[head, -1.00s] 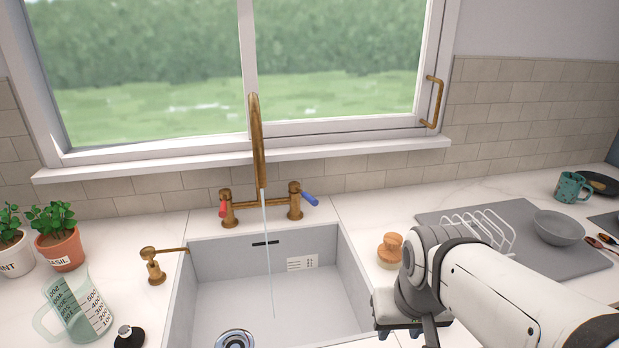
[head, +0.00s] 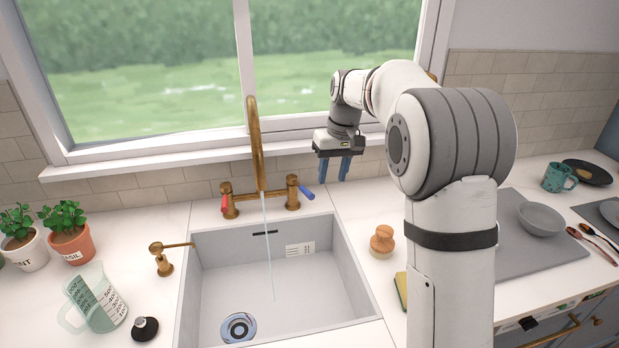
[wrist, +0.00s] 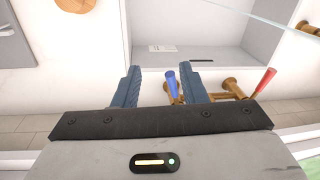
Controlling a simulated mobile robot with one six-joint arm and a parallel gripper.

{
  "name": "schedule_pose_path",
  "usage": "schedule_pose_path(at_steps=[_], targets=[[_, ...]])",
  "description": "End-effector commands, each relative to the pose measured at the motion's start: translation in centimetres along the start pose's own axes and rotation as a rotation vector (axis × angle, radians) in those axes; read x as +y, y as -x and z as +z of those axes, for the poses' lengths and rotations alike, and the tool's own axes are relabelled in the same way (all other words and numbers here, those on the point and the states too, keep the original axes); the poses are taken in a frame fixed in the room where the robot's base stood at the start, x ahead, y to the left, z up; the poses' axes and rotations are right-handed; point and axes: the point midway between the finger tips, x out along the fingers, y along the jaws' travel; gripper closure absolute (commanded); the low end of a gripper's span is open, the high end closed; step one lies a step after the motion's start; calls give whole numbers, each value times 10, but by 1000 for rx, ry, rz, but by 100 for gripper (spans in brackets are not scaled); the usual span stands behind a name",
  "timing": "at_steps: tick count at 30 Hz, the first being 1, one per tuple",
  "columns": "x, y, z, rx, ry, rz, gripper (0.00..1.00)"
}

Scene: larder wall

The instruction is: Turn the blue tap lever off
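The blue tap lever (head: 306,192) sticks out to the right of the brass tap (head: 257,150) behind the sink. In the wrist view the blue lever (wrist: 172,82) shows between the two fingers, nearer the right one. The red lever (head: 224,203) is on the tap's left side, and it also shows in the wrist view (wrist: 265,80). A thin stream of water (head: 268,245) runs from the spout into the sink. My gripper (head: 334,178) is open, pointing down, above and to the right of the blue lever. Nothing is between its fingers that I can see it touching.
The sink (head: 205,285) is below the tap. The window sill (head: 160,165) and wall are close behind my gripper. A wooden brush (head: 382,241) and a sponge (head: 401,290) are right of the sink; a soap dispenser (head: 161,262) is at left.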

Motion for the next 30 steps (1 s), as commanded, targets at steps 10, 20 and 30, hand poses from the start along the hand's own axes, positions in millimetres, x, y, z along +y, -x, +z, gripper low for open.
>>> schedule_pose_path(at_steps=[10,20,30], targets=[[-8,-25,-83,-56,113,-64,62],[-12,-47,-96,-68,139,-78,62],[-16,-98,-92,-67,139,-78,62]])
